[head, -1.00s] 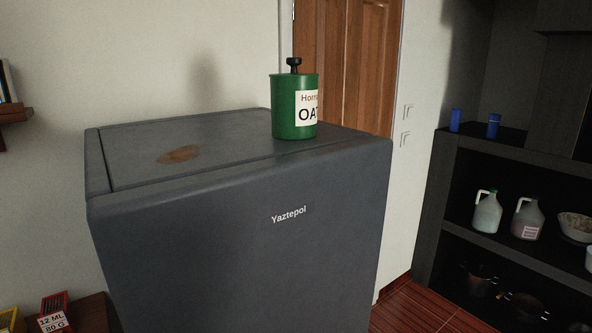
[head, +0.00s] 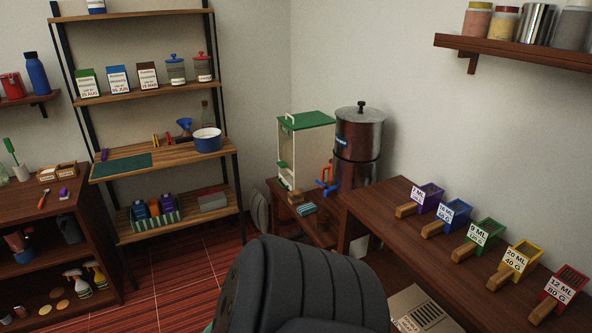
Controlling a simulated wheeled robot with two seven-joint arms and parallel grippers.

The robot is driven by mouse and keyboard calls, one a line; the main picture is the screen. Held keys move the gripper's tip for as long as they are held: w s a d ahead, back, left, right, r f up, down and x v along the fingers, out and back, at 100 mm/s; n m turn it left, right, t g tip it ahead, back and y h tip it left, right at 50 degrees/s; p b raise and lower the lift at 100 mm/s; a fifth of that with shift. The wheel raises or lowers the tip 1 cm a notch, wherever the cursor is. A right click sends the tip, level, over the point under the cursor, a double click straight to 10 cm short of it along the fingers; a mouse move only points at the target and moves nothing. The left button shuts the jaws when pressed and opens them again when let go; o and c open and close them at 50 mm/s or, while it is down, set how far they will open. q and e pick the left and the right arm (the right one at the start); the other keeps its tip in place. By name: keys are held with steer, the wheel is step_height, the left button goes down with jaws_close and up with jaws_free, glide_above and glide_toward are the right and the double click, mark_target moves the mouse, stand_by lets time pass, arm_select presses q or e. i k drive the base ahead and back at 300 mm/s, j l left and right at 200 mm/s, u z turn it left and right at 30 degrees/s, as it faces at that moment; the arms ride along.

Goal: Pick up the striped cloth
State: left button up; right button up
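What looks like the striped cloth (head: 305,209), small, teal and pale, lies on a low brown wooden table (head: 323,233). It is folded or bunched, too small to tell which. It lies in front of a white dispenser box with a green lid (head: 307,150) and to the left of a metal urn (head: 358,145). Small brown items lie beside it. Neither of my grippers is in view. A dark rounded part, which seems to be mine, fills the bottom middle and hides some of the floor.
A higher brown table (head: 400,228) at the right bears a row of coloured labelled scoops (head: 485,235). A cardboard box (head: 420,310) stands below it. An open shelf rack (head: 140,165) is at the left. Red striped floor (head: 175,275) is clear before the rack.

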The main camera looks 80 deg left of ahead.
mark_target(308, 208)
steer(key=u, duration=2.7)
steer(key=z, duration=2.1)
steer(key=u, duration=2.1)
steer(key=i+j+z, duration=0.15)
steer(key=z, duration=0.25)
steer(key=i+j+z, duration=0.15)
steer(key=z, duration=0.3)
